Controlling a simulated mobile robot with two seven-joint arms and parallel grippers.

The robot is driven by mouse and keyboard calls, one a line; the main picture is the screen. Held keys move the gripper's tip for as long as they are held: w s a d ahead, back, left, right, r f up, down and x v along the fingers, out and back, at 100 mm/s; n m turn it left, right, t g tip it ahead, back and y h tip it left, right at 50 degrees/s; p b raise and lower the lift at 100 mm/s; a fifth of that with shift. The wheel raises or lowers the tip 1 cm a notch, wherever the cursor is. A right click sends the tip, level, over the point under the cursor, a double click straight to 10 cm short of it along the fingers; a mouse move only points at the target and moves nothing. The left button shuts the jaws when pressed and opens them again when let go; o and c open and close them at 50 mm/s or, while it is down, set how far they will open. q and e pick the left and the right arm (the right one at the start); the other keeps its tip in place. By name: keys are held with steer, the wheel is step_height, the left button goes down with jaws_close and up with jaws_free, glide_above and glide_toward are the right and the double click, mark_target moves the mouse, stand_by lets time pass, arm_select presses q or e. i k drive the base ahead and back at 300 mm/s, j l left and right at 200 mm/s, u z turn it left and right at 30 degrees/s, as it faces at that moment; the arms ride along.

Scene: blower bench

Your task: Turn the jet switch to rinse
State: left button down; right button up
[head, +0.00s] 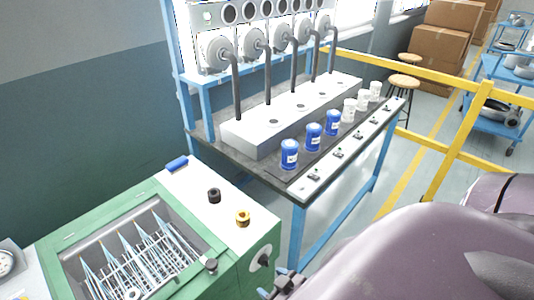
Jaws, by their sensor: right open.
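A green washing unit (60,230) stands at the lower left, with an open basin holding a wire rack (150,262). A dark rotary switch on a pale plate (262,259) sits on its right-hand side face. This looks like the jet switch, but its labels and setting are too small to read. My right gripper (272,284) is open at the bottom edge, just below and right of this switch in the picture. Contact cannot be told, and part of the gripper is cut off. My left gripper is not in view.
On the unit's top are a black knob (214,196), a brass-coloured fitting (243,218) and a blue block (177,164). Behind stands a blue-framed bench (237,158) with blue cups (289,154), white cups and small front switches. A yellow rail (460,140) runs at right.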

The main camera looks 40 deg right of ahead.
mark_target(263, 260)
steer(key=j+z, duration=0.1)
steer(key=z, duration=0.35)
steer(key=k+z, duration=0.15)
steer(key=z, duration=0.35)
steer(key=j+z, duration=0.1)
steer(key=z, duration=0.35)
steer(key=k, duration=0.05)
